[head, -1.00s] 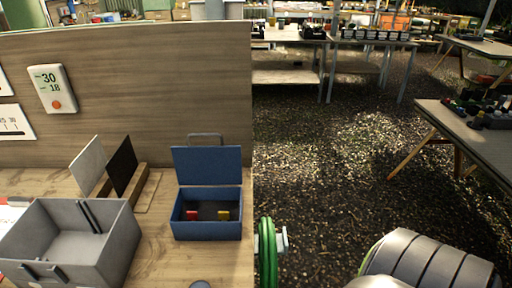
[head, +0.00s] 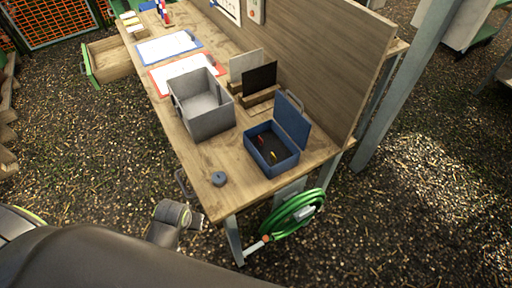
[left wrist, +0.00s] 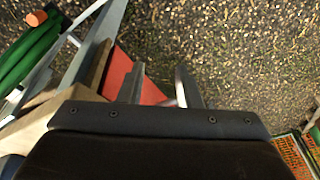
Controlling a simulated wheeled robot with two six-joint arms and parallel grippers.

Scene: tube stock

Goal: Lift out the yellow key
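The yellow key (head: 274,155) lies in the open blue box (head: 287,164) on the workbench, beside a red key (head: 262,141). Both keys look tiny in the head view. The box's lid (head: 291,119) stands raised at its far side. My left gripper (head: 190,202) is off the bench's front edge, lower left of the box and well apart from it. In the left wrist view its two fingers (left wrist: 161,88) are spread with nothing held between them. A red surface shows behind them. The keys are not in the left wrist view. My right gripper is not in view.
A grey open bin (head: 207,123) stands left of the blue box, with upright dark and white panels (head: 259,78) behind. A small round grey object (head: 219,179) sits near the front edge. A green hose (head: 294,212) hangs at the bench end. A wooden partition (head: 310,60) lines the back.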

